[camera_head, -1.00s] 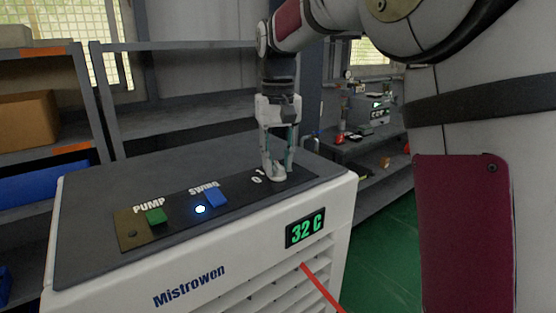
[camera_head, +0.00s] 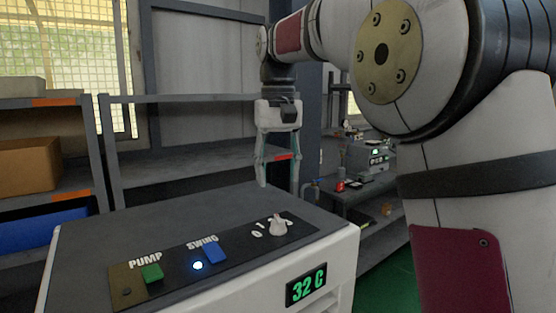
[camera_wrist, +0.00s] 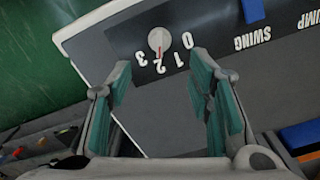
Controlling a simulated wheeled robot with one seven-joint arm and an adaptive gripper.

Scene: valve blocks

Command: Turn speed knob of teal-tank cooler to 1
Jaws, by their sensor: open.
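The cooler (camera_head: 190,222) is a white cabinet with a dark grey top; no teal tank shows. Its pale round speed knob (camera_head: 278,224) stands at the right end of the black control strip. In the wrist view the knob (camera_wrist: 158,40) has a small red mark, which seems to point near the 2; the digits 0 to 3 curve around it. My gripper (camera_head: 279,187) is open and empty above and behind the knob, apart from it. In the wrist view my gripper's teal-padded fingers (camera_wrist: 162,78) are spread, with the knob beyond their tips.
A green PUMP button (camera_head: 153,273) and a blue SWING button (camera_head: 215,252) sit left of the knob, with a lit blue lamp (camera_head: 198,265). The display (camera_head: 306,287) is on the front. Shelves (camera_head: 180,160) stand behind. The grey top behind the strip is clear.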

